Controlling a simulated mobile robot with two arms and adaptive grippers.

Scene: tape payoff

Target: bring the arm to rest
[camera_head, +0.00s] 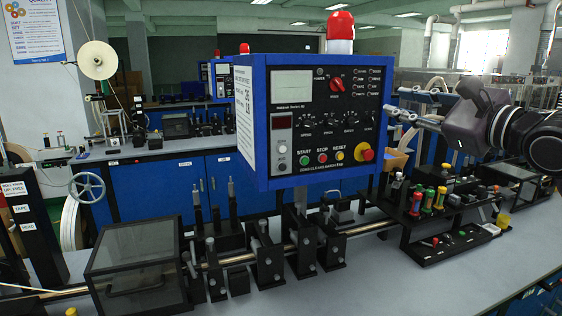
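My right gripper (397,102) is at the right side of the head view, its arm coming in from the right edge. Its two silvery fingers point left and stand apart with nothing between them. It is held in the air, just right of the blue control box (262,122) and above the tool rack (412,228). I cannot tell from this view how far it is from the box. My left gripper and arm are not in view.
The control box has a red beacon (340,27) on top. Below it, a row of black fixtures (268,262) and a clear-lidded box (137,265) stand on the grey bench. A tape reel (97,60) is at the back left. The front right bench surface (440,285) is clear.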

